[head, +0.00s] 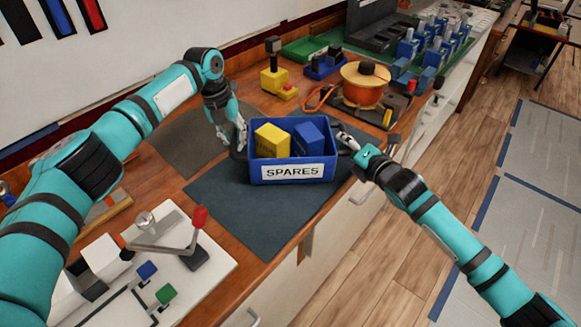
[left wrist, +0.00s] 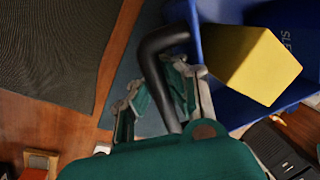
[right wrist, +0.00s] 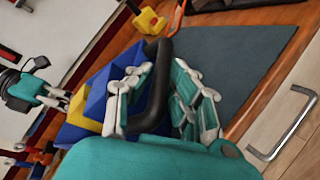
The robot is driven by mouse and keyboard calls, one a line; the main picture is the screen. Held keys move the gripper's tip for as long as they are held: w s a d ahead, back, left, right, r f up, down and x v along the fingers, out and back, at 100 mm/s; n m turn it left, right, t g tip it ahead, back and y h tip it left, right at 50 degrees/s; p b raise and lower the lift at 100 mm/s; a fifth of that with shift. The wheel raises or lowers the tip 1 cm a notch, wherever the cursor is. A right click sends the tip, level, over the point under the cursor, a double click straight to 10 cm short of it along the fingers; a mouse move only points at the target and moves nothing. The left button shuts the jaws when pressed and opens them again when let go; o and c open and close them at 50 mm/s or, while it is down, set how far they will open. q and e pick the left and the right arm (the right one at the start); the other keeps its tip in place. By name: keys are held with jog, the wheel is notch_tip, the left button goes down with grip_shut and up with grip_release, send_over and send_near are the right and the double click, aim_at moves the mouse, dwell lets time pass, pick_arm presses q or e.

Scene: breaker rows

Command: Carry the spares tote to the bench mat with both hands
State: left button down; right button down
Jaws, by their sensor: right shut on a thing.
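The spares tote (head: 292,172) is an open blue bin with a white SPARES label. It sits level over the dark bench mat (head: 240,208), seemingly resting on it. A yellow block (head: 271,140) and a blue block (head: 308,141) are inside. My left gripper (head: 241,138) is at the tote's left end. In the left wrist view its fingers stand apart around the black handle (left wrist: 155,75), with a gap on one side. My right gripper (head: 346,140) is shut on the tote's right black handle (right wrist: 157,85). The left handle is mostly hidden in the head view.
A grey mat (head: 190,140) lies left of the tote. A white panel with a red-knobbed lever (head: 199,217) stands at the front left. An orange cable reel (head: 364,85) and a yellow device (head: 274,78) stand behind. The bench edge drops to the floor at right.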

pick_arm(q)
jog(key=c, duration=2)
grip_release()
jog(key=shift+a+f, duration=0.25)
jog(key=shift+a, duration=0.15)
pick_arm(e)
jog(key=c, duration=1.6)
grip_release()
jog(key=shift+w+d+f, duration=0.1)
jog(key=shift+d+f, duration=0.1)
jog(key=shift+d, duration=0.15)
jog(key=shift+c, duration=0.2)
pick_arm(q)
jog(key=shift+o, duration=1.4)
pick_arm(e)
jog(key=shift+o, duration=1.1)
pick_arm(q)
jog(key=shift+o, duration=1.2)
jog(key=shift+d+r, duration=0.1)
pick_arm(e)
jog(key=shift+o, duration=1)
jog(key=shift+a, duration=0.1)
pick_arm(q)
jog(key=shift+o, duration=0.3)
jog(key=shift+s+d, duration=0.1)
pick_arm(e)
jog(key=shift+a+r, duration=0.1)
jog(key=shift+a, duration=0.05)
